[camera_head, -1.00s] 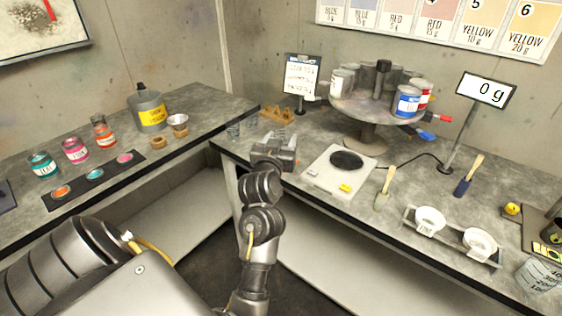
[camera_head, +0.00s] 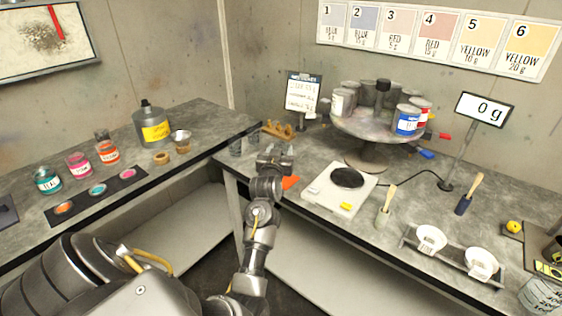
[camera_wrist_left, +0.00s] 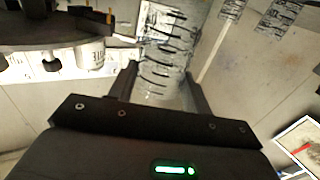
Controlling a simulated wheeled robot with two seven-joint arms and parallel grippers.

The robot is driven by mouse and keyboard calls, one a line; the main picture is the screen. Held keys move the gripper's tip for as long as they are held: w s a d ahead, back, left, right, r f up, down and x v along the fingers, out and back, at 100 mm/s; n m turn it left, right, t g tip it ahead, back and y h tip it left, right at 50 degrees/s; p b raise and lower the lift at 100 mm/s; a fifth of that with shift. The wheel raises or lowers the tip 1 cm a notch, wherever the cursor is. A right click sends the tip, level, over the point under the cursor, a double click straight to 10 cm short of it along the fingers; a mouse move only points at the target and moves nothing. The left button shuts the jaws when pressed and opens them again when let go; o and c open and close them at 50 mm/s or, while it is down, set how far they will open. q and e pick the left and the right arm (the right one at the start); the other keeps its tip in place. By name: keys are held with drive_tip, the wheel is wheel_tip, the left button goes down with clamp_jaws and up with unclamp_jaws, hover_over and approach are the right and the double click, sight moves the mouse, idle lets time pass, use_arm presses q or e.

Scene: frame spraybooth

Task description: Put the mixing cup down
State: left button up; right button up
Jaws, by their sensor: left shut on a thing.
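My left gripper (camera_head: 275,158) is over the near left corner of the right-hand bench. In the left wrist view the mixing cup (camera_wrist_left: 166,50), clear with black measuring marks, stands between the fingers of this gripper (camera_wrist_left: 162,92), which is shut on it. In the head view the held cup is hard to make out behind the gripper. Whether its base touches the bench cannot be told. My right gripper is not in view.
Beyond the gripper are clear cups (camera_head: 238,147) and a wooden rack (camera_head: 278,130). To its right are an orange piece (camera_head: 290,182), the scale (camera_head: 338,193) and the paint-can turntable (camera_head: 378,126). The display (camera_head: 485,110) reads 0 g. A graduated cup (camera_head: 541,296) stands far right.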

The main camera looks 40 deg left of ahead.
use_arm(q)
drive_tip(key=w+f, duration=0.1)
drive_tip(key=a+f, duration=0.1)
drive_tip(key=w+f, duration=0.1)
drive_tip(key=f, duration=0.1)
drive_tip(key=shift+w+a, duration=0.3)
drive_tip(key=f, duration=0.1)
drive_tip(key=p, duration=0.1)
drive_tip(key=f+p, duration=0.1)
drive_tip(key=shift+w+a+f, duration=0.15)
drive_tip(key=shift+w+f, duration=0.1)
drive_tip(key=shift+f, duration=0.3)
drive_tip(key=shift+f, duration=0.1)
drive_tip(key=shift+f, duration=0.3)
drive_tip(key=o, duration=0.9)
drive_tip(key=shift+r, duration=0.1)
drive_tip(key=shift+o, duration=0.2)
